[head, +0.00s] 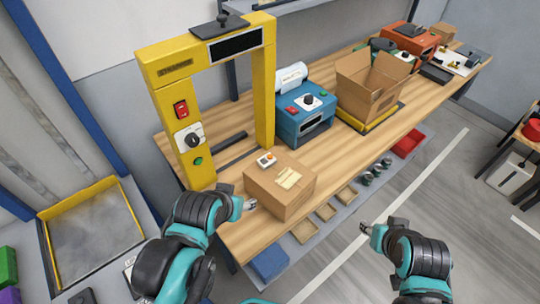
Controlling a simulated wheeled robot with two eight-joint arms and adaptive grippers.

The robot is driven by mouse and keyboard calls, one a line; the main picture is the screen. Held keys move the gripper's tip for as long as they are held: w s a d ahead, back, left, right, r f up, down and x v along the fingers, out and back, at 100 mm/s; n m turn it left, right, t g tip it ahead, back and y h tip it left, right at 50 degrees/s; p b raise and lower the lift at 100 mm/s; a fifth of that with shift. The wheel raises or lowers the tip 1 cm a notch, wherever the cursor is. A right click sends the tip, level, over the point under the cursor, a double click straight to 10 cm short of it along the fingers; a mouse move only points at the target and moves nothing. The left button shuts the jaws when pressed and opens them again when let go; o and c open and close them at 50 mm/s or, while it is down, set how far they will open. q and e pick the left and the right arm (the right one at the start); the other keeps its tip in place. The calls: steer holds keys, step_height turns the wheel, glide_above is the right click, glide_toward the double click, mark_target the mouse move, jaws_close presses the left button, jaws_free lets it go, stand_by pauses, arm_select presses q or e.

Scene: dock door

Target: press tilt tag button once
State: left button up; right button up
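A small white tag with an orange button (266,160) lies on the top of a closed cardboard box (281,190); I take it for the tilt tag. The box sits at the near edge of the wooden bench, in front of a yellow frame. My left gripper (249,204) is beside the lower left side of the box, below the level of its top, and apart from the tag. Whether it touches the box is unclear. My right gripper (367,228) is over the floor in front of the bench, away from the box. The fingers of both are too small to read.
The yellow frame (184,118) with a red switch, a knob and a green button stands behind the box. A blue machine (303,118) and an open carton (374,85) stand farther right. Small trays (325,211) sit below the bench edge.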

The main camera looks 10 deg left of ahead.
arm_select(q)
jaws_close()
stand_by(1.2)
